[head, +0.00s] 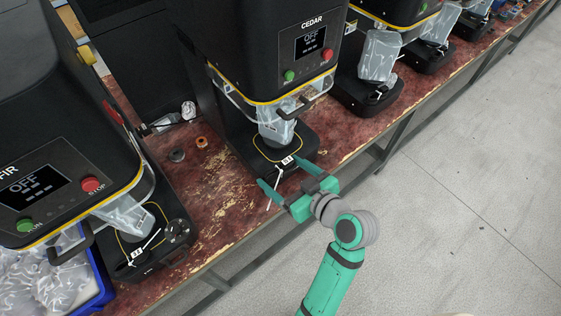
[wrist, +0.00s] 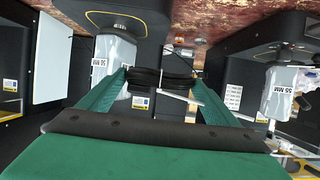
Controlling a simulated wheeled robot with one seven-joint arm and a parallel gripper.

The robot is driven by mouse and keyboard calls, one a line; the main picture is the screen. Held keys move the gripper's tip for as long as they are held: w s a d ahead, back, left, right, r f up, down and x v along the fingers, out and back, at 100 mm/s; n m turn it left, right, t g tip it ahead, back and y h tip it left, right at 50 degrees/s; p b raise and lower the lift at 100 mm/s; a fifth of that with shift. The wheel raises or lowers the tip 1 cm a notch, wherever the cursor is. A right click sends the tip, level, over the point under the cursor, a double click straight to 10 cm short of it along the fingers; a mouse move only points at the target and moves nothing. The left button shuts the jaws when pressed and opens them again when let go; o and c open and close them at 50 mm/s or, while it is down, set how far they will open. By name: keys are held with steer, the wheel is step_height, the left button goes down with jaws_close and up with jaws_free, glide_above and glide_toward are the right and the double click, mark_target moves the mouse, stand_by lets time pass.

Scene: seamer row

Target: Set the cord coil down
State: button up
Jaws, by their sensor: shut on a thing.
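The cord coil (wrist: 160,78) is a black bundle of wound cord. In the wrist view it spans the gap between the tips of my green fingers, with a white strip beside it. My gripper (head: 281,172) is shut on it. In the head view my gripper is at the front edge of the black base (head: 312,150) of the machine marked CEDAR (head: 270,45). There the coil is hard to make out against the dark base. I cannot tell whether the coil touches anything below it.
The machine marked FIR (head: 60,150) stands at left, with clear bags in a blue bin (head: 103,290) below. More machines stand to the right. The worn red bench (head: 215,195) has bare room between FIR and CEDAR, with small rings (head: 202,142) farther back. Grey floor lies in front.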

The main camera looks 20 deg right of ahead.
steer(key=w+d+f, duration=0.1)
steer(key=w+f, duration=0.1)
steer(key=w, duration=0.1)
steer(key=w+d+f, duration=0.1)
steer(key=w+f, duration=0.4)
steer(key=w, duration=0.1)
steer(key=shift+d+f, duration=0.25)
steer(key=shift+d, duration=0.15)
steer(key=shift+w+f, duration=0.3)
steer(key=shift+f, duration=1.55)
steer(key=shift+f, duration=0.15)
steer(key=o, duration=1.2)
steer(key=shift+d, duration=0.1)
